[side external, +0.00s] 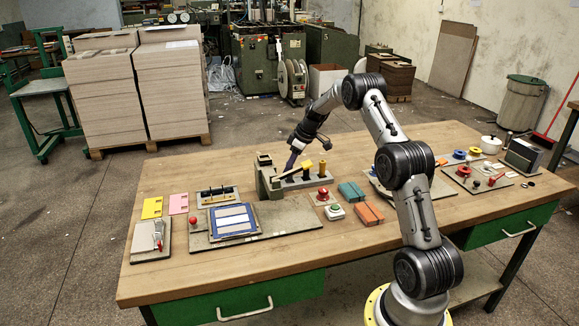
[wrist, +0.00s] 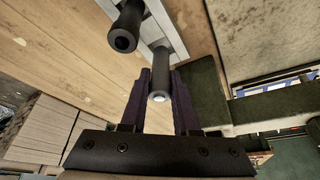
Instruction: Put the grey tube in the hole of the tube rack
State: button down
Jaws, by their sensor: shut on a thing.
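In the side view my gripper (side external: 292,161) points down at the grey rack (side external: 317,181); the held tube is too small to make out there.
A grey-green fixture (side external: 266,178) stands immediately left of the rack, close to my gripper; its block also shows in the wrist view (wrist: 203,88). Bare wood lies behind the rack.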

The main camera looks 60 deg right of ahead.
jog(key=shift+f, duration=0.8)
dwell(0.7)
jog(key=c, duration=0.6)
grip_release()
jog(key=v, duration=1.3)
jog(key=shift+r, duration=0.4)
